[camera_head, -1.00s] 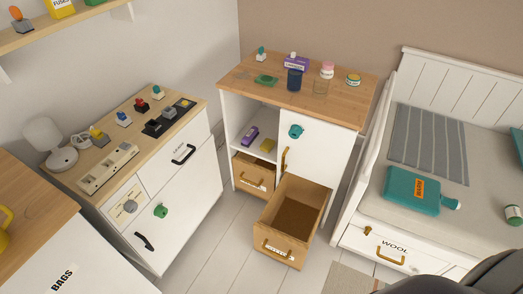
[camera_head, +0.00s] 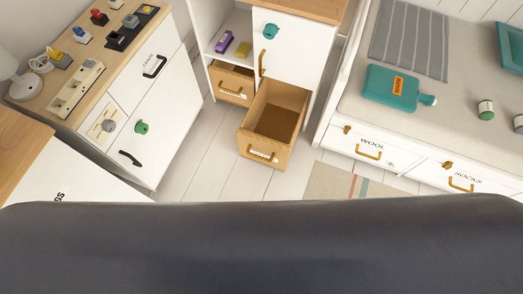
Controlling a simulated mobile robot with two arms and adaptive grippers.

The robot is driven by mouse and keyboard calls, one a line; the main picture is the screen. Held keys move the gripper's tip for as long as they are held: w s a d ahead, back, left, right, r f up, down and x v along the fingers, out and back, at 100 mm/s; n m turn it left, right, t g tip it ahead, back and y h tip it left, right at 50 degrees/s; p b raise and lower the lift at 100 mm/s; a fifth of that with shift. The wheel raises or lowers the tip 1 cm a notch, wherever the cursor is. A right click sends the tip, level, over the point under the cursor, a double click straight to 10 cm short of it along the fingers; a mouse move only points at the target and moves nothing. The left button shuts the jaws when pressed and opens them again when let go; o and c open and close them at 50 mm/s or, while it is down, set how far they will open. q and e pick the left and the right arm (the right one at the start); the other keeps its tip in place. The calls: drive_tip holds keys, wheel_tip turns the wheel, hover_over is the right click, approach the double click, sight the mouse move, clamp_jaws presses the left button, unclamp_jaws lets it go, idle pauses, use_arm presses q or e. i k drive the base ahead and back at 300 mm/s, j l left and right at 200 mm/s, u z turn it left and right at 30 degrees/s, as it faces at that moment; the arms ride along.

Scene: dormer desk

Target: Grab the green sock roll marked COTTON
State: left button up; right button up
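No roll with a readable COTTON mark shows. A small dark green roll-like thing with a pale side (camera_head: 486,109) lies on the bed at the right, its marking too small to read. A similar green and pale thing (camera_head: 518,123) is cut by the right edge. A drawer front marked SOCKS (camera_head: 432,172) is in the bed base at the lower right, shut. Neither of my grippers is in view. A large dark part, probably my own body, covers the bottom of the head view.
An open, empty-looking wooden drawer (camera_head: 243,142) juts into the floor room. A WOOL drawer (camera_head: 340,143) is shut beside the SOCKS drawer. A teal bottle (camera_head: 388,88) lies on the bed. A striped rug (camera_head: 325,181) and bare floor (camera_head: 200,150) lie in front.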

sight(485, 107)
drive_tip(key=z, duration=1.85)
drive_tip(key=i+l+u, duration=0.15)
drive_tip(key=i+l, duration=0.45)
